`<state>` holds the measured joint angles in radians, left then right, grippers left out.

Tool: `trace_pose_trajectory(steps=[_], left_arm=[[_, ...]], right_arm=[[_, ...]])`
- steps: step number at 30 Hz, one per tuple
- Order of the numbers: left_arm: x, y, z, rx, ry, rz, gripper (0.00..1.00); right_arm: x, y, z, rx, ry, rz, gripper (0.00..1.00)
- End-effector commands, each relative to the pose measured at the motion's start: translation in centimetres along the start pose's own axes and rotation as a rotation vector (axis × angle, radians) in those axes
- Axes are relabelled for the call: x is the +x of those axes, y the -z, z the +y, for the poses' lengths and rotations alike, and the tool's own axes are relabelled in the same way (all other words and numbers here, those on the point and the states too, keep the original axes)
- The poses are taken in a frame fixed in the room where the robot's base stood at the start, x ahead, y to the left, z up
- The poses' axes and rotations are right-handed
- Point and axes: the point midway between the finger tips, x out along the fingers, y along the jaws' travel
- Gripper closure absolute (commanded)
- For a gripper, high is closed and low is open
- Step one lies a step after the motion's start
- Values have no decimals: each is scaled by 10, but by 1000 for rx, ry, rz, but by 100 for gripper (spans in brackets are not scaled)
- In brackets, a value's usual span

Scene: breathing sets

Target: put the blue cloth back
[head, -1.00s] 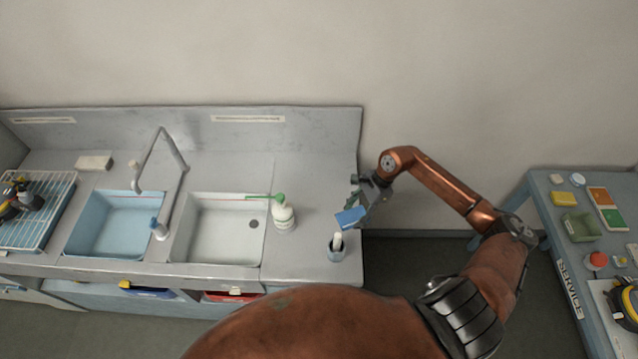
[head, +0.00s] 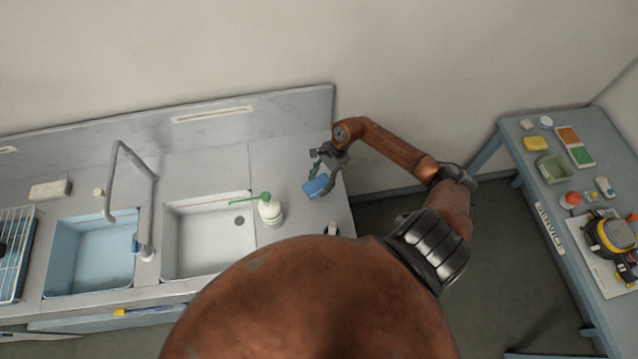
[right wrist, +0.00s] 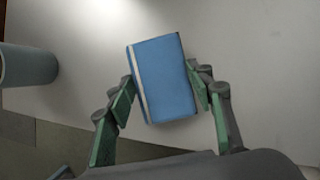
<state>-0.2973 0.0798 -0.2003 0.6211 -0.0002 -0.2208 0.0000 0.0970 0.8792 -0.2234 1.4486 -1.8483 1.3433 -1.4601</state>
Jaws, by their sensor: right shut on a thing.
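The blue cloth (head: 316,187) is a small folded block with a pale stripe along one edge. It is held over the right end of the counter, beside the white bottle. My right gripper (head: 326,170) is shut on it. In the right wrist view the cloth (right wrist: 163,78) sits between the two green-padded fingers of the gripper (right wrist: 165,95), with the pale counter surface behind it. I cannot tell whether the cloth touches the counter. My left gripper is not in view.
A white bottle with a green spout (head: 270,209) stands left of the cloth. A grey cup (right wrist: 28,65) shows in the right wrist view. The white basin (head: 205,250) and blue basin (head: 90,255) lie further left. A service table (head: 545,205) with several items stands right.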

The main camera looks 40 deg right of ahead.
Motion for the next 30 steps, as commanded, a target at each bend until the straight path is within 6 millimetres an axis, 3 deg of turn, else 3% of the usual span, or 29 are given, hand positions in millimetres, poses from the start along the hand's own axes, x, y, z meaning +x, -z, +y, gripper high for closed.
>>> trace_pose_trajectory(steps=[5, 11, 12, 18, 30], left_arm=[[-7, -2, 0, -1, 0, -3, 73], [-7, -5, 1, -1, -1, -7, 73], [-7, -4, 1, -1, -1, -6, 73], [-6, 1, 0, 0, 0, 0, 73], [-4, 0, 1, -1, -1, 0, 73]], right_arm=[[19, 8, 1, 3, -2, -1, 74], [21, 9, 0, -1, -2, 1, 74], [21, 9, 1, -1, -2, 1, 51], [21, 9, 1, 0, -2, 1, 37], [16, 10, 0, 0, -1, 2, 34]])
